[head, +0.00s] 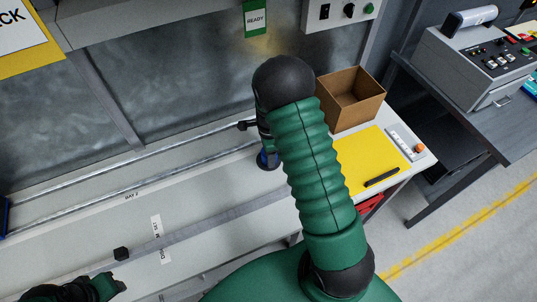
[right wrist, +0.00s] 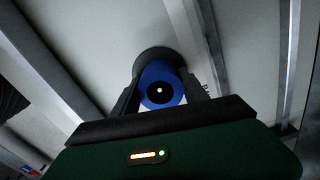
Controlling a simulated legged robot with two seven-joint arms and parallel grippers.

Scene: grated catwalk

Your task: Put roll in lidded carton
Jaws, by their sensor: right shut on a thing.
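The blue roll (right wrist: 160,73) sits between the two dark fingers of my right gripper (right wrist: 157,88) in the right wrist view, its round end with a dark core facing the camera. In the head view, the right gripper (head: 266,152) hangs below my green arm, shut on the roll (head: 262,160), close over the pale bench. The arm hides part of both. The brown carton (head: 349,112) stands to the right of the gripper, behind the arm; its top looks open and I see no lid. My left gripper (head: 100,282) is low at the left edge, partly cut off; its jaw state is unclear.
A yellow mat (head: 368,160) with a dark bar (head: 381,177) lies in front of the carton. A white strip with an orange button (head: 408,145) is beside it. A rail (head: 215,219) runs along the bench. A control console (head: 484,65) stands at right.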

